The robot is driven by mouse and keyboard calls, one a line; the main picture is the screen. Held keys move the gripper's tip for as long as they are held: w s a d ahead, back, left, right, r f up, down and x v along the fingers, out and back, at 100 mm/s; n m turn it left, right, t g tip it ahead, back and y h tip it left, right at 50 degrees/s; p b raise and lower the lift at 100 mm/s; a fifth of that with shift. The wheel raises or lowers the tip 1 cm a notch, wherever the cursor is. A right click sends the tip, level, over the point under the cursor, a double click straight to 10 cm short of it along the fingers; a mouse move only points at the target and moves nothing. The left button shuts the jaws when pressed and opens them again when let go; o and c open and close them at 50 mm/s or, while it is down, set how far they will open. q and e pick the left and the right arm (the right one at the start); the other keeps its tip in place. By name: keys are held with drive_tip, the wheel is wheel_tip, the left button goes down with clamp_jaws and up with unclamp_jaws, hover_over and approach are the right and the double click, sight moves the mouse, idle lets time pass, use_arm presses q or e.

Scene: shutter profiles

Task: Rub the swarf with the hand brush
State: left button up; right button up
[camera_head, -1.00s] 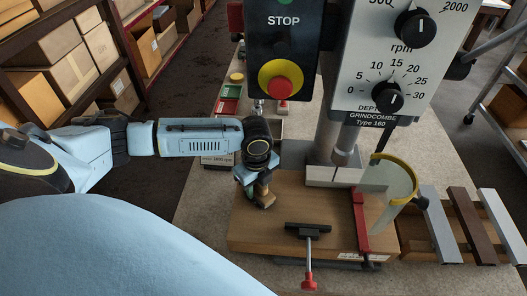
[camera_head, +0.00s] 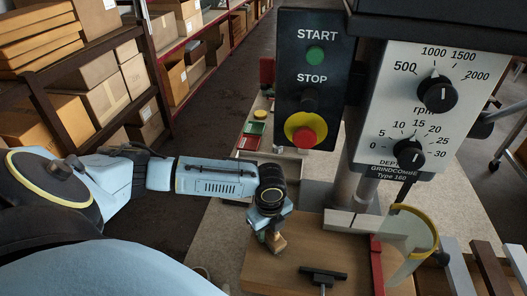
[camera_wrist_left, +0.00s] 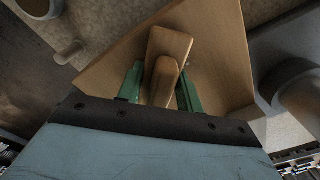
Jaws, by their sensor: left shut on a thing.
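My left gripper (camera_head: 270,226) points down over the left part of the wooden board under the drill press. It is shut on a wooden hand brush (camera_head: 277,243). In the left wrist view, the brush (camera_wrist_left: 166,72) is light brown wood between the green fingers of the left gripper (camera_wrist_left: 160,88), above the board. Its bristles are hidden, and I cannot tell whether it touches the board. I cannot make out any swarf in these views. My right gripper is not in view.
The wooden board (camera_head: 262,268) carries a black T-shaped clamp (camera_head: 323,274) and a red bar (camera_head: 377,262). A curved clear guard (camera_head: 412,240) with a yellow edge stands at right. The drill press control box (camera_head: 314,85) hangs above. Slats (camera_head: 488,268) lie at right.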

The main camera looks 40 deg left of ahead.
sight(277, 235)
use_arm(q)
drive_tip(key=shift+w+d, duration=0.45)
drive_tip(key=shift+d, duration=0.2)
drive_tip(key=shift+w+d, duration=0.4)
drive_tip(key=shift+d, duration=0.25)
drive_tip(key=shift+w+d+f, duration=0.1)
drive_tip(key=shift+w+d, duration=0.3)
drive_tip(key=shift+d, duration=0.3)
drive_tip(key=shift+w+d, duration=0.35)
drive_tip(key=shift+d, duration=0.3)
drive_tip(key=shift+s+d, duration=0.35)
drive_tip(key=shift+s, duration=0.15)
drive_tip(key=shift+s+a+r, duration=0.1)
drive_tip(key=shift+s+a, duration=0.45)
drive_tip(key=shift+a, duration=0.35)
drive_tip(key=shift+s+a+r, duration=0.1)
drive_tip(key=shift+s+a, duration=0.4)
drive_tip(key=shift+a, duration=0.4)
